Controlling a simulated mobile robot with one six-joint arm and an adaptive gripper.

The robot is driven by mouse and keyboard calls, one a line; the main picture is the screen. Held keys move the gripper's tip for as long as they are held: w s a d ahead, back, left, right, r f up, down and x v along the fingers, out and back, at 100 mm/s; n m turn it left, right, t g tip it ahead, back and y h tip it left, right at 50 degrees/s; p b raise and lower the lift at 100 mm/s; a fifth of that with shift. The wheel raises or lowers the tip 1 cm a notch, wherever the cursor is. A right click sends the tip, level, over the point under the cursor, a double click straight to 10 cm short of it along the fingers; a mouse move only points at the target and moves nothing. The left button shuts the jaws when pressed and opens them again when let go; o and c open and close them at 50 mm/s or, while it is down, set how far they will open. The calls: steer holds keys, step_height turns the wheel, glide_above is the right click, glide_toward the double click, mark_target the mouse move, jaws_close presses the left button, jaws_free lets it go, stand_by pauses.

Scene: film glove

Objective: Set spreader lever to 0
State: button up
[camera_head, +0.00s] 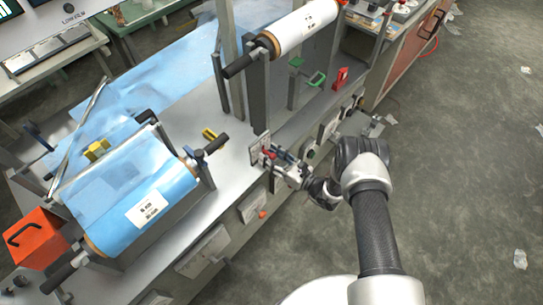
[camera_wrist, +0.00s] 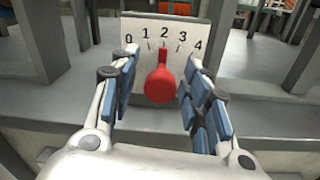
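The spreader lever (camera_wrist: 161,82) is red, with a round lower end. In the wrist view it stands upright in front of a white scale plate (camera_wrist: 190,32) numbered 0 to 4, its tip at about 2. My gripper (camera_wrist: 157,84) is open, with blue-padded fingers on both sides of the lever, apart from it. In the head view my gripper (camera_head: 282,165) reaches the machine's front edge by the plate (camera_head: 260,149), and the red lever (camera_head: 270,154) shows small between the fingers. Whether the fingertips reach past the lever is hard to tell.
A white roll (camera_head: 300,28) on a post stands behind the plate. A blue film roll (camera_head: 125,190) and an orange box (camera_head: 36,238) are at the left. A red-orange knob (camera_head: 262,214) sits on a lower front panel. The floor at right is mostly clear.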

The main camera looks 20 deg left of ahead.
jaws_close()
stand_by(0.3)
steer(key=shift+s, duration=0.15)
steer(key=shift+s+a+f+n+b, duration=0.1)
steer(key=shift+s+a+n+b, duration=0.15)
steer(key=shift+n, duration=0.75)
steer(key=shift+s+f+n+b, duration=0.15)
steer(key=shift+s+n, duration=0.2)
steer(key=shift+n, duration=0.65)
steer(key=shift+s+a+f+n+b, duration=0.1)
steer(key=shift+s+a+n+b, duration=0.15)
steer(key=shift+n, duration=0.75)
steer(key=shift+d, duration=0.1)
steer(key=shift+s, duration=0.1)
steer(key=shift+o, duration=0.5)
jaws_free()
